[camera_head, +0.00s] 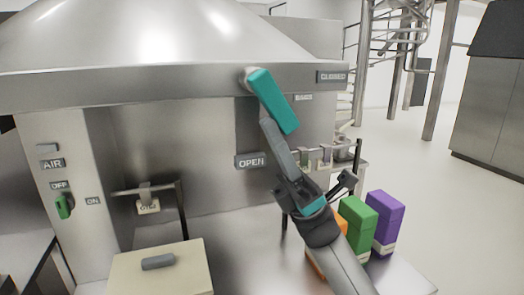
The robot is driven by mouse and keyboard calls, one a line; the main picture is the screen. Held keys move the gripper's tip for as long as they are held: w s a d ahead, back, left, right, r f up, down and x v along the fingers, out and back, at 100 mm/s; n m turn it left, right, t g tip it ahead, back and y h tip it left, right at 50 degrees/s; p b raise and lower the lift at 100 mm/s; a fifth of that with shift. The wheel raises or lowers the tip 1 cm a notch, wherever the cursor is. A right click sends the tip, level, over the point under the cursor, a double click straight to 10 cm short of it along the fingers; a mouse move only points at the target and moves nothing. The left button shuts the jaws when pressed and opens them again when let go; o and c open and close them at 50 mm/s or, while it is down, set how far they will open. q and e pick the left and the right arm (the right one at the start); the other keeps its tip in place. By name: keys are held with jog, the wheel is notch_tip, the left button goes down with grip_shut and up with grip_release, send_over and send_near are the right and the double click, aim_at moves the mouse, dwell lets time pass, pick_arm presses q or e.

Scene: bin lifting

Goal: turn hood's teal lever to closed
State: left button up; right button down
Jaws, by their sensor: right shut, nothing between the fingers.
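The hood's teal lever (274,103) is mounted on the hood's front rim, with its pivot at the upper left end. It slants down and to the right, between the OPEN label (251,161) below and the CLOSED label (332,77) at right. My right gripper (266,124) comes up from the lower right. Its fingers are together and empty, with the tips at the lower left side of the lever; I cannot tell whether they touch it. My left gripper is not in view.
The metal hood (150,85) spans the upper left. Below right stand a green box (357,222), a purple box (385,220) and an orange box partly hidden by my arm. A beige lidded box (160,275) is at the lower left. A green switch (63,206) is on the left panel.

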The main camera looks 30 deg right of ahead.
jog(key=h, duration=0.1)
jog(key=d+h+b, duration=0.1)
jog(key=g, duration=0.1)
jog(key=shift+s+d+r+h+b, duration=0.25)
jog(key=shift+d+h+b, duration=0.15)
jog(key=h, duration=0.1)
jog(key=d+r+h+b, duration=0.1)
jog(key=shift+s+d+r+h, duration=0.15)
jog(key=shift+d+h, duration=0.1)
jog(key=shift+h, duration=0.15)
jog(key=shift+s+d+r+g+h+b, duration=0.15)
jog(key=shift+d+r+g+h+b, duration=0.3)
jog(key=shift+r+h, duration=0.4)
jog(key=shift+d+r+g+h+p, duration=0.15)
jog(key=shift+d+r+h+p, duration=0.1)
jog(key=shift+h, duration=0.45)
jog(key=shift+d+r+g+h+p, duration=0.15)
jog(key=shift+d+r+h, duration=0.1)
jog(key=shift+h, duration=0.4)
jog(key=shift+s, duration=0.1)
jog(key=b, duration=0.5)
send_near(297, 123)
jog(key=d+f, duration=0.2)
jog(key=d, duration=0.1)
jog(key=shift+w, duration=0.4)
